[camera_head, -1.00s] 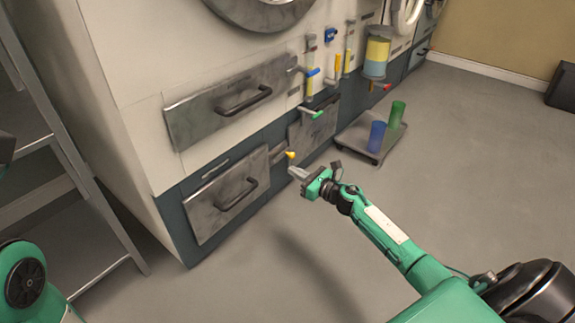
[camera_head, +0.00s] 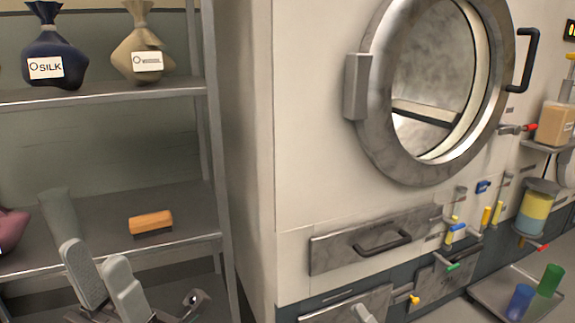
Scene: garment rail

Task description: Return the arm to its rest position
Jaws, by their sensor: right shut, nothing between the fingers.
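My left gripper (camera_head: 96,258) comes up from the bottom left in the head view. Its two grey fingers stand apart with nothing seen between them, in front of the lower shelf. My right gripper (camera_head: 363,313) shows only as a small grey tip at the bottom edge, in front of the lower drawer. It is shut and empty. The rest of the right arm is out of view.
A metal shelf rack (camera_head: 105,97) holds a SILK bag (camera_head: 55,45), a tan bag (camera_head: 143,50) and an orange brush (camera_head: 151,222). A washer with a round door (camera_head: 375,95) and drawers (camera_head: 335,258) stands right.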

